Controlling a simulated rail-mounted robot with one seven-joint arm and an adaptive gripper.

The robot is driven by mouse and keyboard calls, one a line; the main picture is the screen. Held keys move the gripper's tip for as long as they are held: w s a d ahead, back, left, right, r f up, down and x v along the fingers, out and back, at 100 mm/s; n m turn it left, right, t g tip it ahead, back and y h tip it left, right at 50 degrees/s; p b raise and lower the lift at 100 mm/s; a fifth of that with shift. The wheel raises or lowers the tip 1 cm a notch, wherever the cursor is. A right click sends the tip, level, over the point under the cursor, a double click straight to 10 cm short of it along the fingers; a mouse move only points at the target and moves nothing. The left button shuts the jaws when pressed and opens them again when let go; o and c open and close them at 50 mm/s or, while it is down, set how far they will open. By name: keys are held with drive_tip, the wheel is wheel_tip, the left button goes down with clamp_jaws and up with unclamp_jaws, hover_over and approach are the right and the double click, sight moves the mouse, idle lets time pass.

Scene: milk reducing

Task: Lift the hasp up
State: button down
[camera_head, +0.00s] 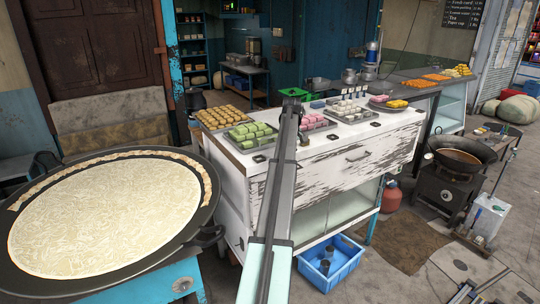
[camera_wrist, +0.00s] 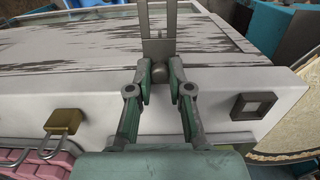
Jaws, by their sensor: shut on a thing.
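The hasp (camera_wrist: 158,50) is a grey metal strip with a slot, seen at the top middle of the wrist view against the worn white cabinet (camera_wrist: 80,85). My gripper (camera_wrist: 160,73) has its two green-grey fingers closed in on the rounded grey lower end of the hasp. The fingertips hide part of that end. A brass padlock (camera_wrist: 62,122) with an open-looking shackle is to the left, apart from the fingers. In the head view, my arm crosses in front of the white cabinet (camera_head: 340,160); my gripper and the hasp cannot be made out there.
A dark square fitting (camera_wrist: 253,106) is on the cabinet to the right of my gripper. Trays of green sweets (camera_head: 250,135) and pink sweets (camera_head: 313,121) stand on the cabinet top. A large round pan (camera_head: 110,215) is at left, and a blue crate (camera_head: 330,262) is on the floor.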

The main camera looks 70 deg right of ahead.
drive_tip(key=shift+w+d+r+g+y+p, duration=0.15)
drive_tip(key=shift+w+d+g+y+p, duration=0.1)
drive_tip(key=shift+g+y, duration=0.25)
drive_tip(key=shift+w+d+r+g+y+p, duration=0.1)
drive_tip(key=shift+w+g+y+p, duration=0.1)
drive_tip(key=shift+g+y, duration=0.25)
drive_tip(key=shift+a+g, duration=0.1)
drive_tip(key=shift+g, duration=0.15)
drive_tip(key=shift+s, duration=0.1)
drive_tip(key=c, duration=1.1)
unclamp_jaws()
drive_tip(key=shift+f, duration=0.1)
